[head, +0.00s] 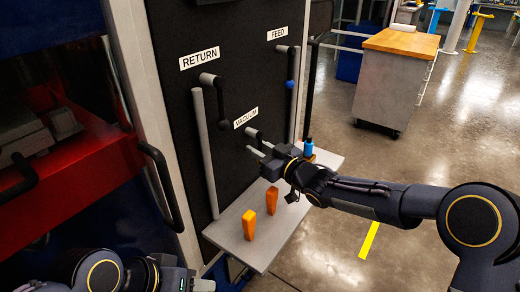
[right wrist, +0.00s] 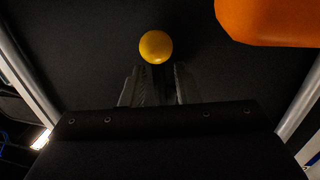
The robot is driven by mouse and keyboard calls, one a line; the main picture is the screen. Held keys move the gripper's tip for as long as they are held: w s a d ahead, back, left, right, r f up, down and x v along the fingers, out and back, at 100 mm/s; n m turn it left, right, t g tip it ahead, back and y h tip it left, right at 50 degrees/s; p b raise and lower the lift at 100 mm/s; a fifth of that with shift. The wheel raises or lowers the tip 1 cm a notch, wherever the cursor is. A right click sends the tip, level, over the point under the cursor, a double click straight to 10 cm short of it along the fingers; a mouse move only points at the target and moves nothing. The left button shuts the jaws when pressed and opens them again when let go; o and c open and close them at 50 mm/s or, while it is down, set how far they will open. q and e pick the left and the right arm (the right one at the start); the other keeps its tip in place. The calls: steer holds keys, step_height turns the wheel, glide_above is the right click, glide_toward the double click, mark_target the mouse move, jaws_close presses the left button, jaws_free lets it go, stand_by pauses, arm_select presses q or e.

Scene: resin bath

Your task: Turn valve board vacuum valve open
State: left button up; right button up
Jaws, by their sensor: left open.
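The dark valve board (head: 185,110) carries labels RETURN, FEED and VACUUM. The vacuum valve's stub (head: 252,132) shows just below the VACUUM label (head: 245,117); its lever is largely hidden behind my right gripper in the head view. My right gripper (head: 259,150) is at this valve, fingers toward the board. In the right wrist view a yellow ball knob (right wrist: 156,46) lies in line with the gap between the two fingers (right wrist: 157,88), which stand apart. Whether they touch the lever cannot be told. My left gripper (head: 205,284) is open at the bottom edge, away from the board.
The return valve (head: 218,95) has a black knob, the feed valve a blue knob (head: 290,84). A grey shelf (head: 285,235) below holds two orange objects (head: 249,224) (head: 271,200) and a blue-topped bottle (head: 308,147). A black handle (head: 162,185) stands left of the board.

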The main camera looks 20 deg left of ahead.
jaws_close()
